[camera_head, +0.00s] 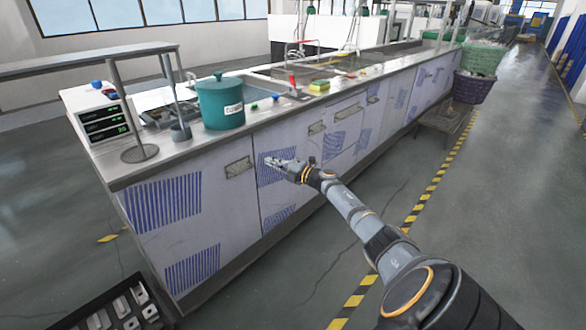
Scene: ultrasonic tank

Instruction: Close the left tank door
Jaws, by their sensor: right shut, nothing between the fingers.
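The tank cabinet (215,200) is a long, pale grey bench front with blue-striped vent panels. Its leftmost front panel (215,225) carries two striped vents and a small plate at upper right. A dark vertical seam parts it from the neighbouring panel (285,195). Both panels look about flush with the front; I cannot tell whether either stands slightly ajar, or which is the left tank door. My right gripper (272,162) is shut and empty, in front of the neighbouring panel's upper vent. I cannot tell if it touches the panel. My left gripper is out of view.
On the bench top stand a teal pot (221,104), a white control box with green displays (103,122) and a sink. Baskets (480,60) stand at the far right end. A dark tray (115,308) is at lower left.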

